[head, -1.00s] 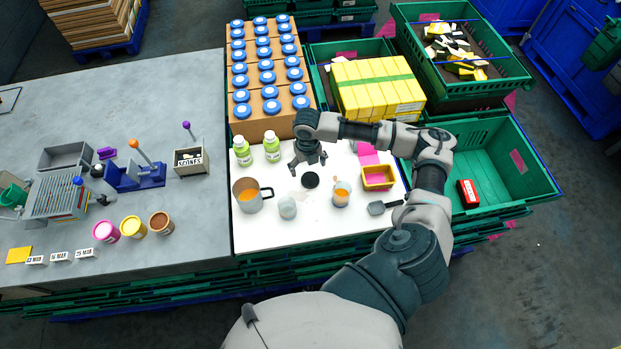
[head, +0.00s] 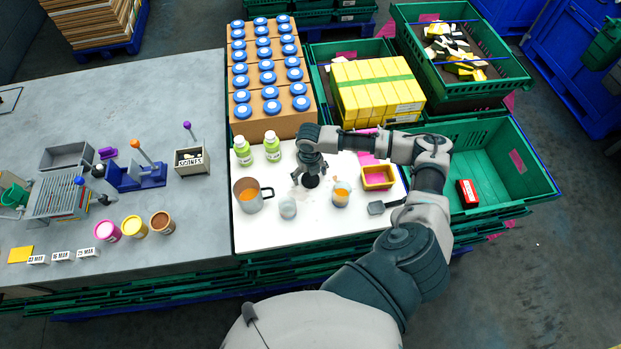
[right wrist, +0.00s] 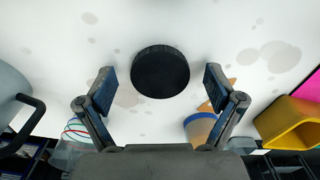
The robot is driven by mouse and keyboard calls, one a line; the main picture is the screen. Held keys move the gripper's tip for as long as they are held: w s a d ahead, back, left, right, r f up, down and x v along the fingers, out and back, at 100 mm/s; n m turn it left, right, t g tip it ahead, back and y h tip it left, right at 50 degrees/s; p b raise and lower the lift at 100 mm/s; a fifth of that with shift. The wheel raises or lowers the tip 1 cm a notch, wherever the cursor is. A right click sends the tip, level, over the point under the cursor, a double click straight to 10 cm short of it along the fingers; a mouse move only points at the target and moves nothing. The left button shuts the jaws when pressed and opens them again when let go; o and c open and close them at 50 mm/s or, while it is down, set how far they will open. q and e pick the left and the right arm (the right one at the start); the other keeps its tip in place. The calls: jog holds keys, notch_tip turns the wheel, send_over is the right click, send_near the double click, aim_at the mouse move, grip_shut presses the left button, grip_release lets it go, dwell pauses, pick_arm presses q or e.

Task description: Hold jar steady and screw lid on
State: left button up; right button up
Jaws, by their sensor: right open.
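A round black lid (head: 310,182) lies flat on the white work surface; in the right wrist view the lid (right wrist: 160,72) shows whole. My right gripper (head: 308,179) is low over the lid, and its open fingers stand apart on either side without visibly touching it. The right wrist view shows the same open gripper (right wrist: 158,90). My left gripper is out of view.
A metal pot (head: 249,196) with orange contents stands at left, with two green-labelled bottles (head: 243,152) behind. The white surface's front strip (head: 300,235) is clear.

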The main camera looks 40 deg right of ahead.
aim_at(310, 177)
jog(key=c, duration=0.8)
jog(key=shift+o, duration=0.2)
notch_tip(310, 177, up, 10)
dwell(0.3)
